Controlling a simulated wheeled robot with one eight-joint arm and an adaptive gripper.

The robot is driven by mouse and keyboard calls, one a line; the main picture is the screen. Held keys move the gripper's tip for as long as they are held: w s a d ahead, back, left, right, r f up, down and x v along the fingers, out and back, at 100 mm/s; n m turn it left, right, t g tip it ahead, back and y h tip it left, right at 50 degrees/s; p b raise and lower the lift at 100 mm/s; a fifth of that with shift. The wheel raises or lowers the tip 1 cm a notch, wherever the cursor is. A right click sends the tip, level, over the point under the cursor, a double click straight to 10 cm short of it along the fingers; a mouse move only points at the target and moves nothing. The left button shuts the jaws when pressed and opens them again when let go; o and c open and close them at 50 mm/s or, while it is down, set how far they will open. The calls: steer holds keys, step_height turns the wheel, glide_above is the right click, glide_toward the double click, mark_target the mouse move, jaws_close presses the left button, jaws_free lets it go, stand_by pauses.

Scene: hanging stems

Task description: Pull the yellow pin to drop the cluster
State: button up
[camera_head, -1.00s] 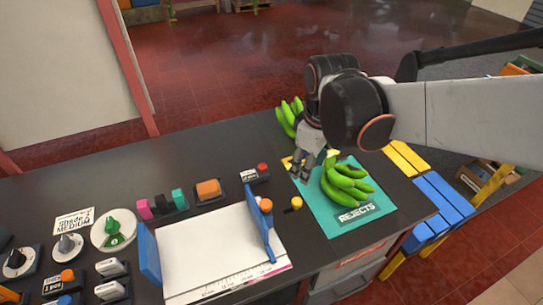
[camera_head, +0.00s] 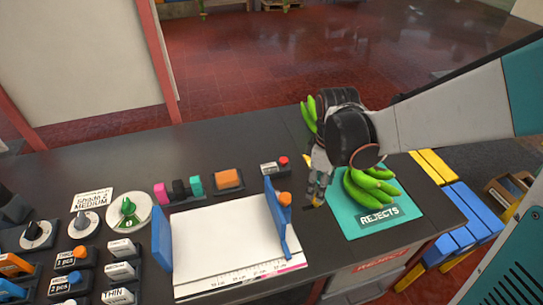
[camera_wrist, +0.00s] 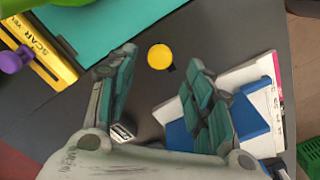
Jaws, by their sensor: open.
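The yellow pin (camera_wrist: 159,56) shows in the wrist view as a round yellow knob against the dark counter. It appears between the two fingertips of my gripper (camera_wrist: 163,57), which is open with nothing held. I cannot tell how far beyond the tips the knob lies. In the head view my gripper (camera_head: 318,198) points down beside the left edge of the teal mat, and the pin is hidden or too small to make out there. A green banana cluster (camera_head: 366,190) lies on the teal REJECTS mat (camera_head: 345,220). More green bananas (camera_head: 309,112) show behind my wrist.
A white measuring board (camera_head: 225,240) with a blue upright slider (camera_head: 276,215) stands left of my gripper. A yellow SCAR strip (camera_wrist: 40,55) with a purple knob (camera_wrist: 12,60) is near the mat. Knobs and labelled blocks fill the counter's left.

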step_height(320, 180, down, 5)
steer(key=shift+r+b, duration=0.1)
steer(key=shift+b, duration=0.65)
jaws_close()
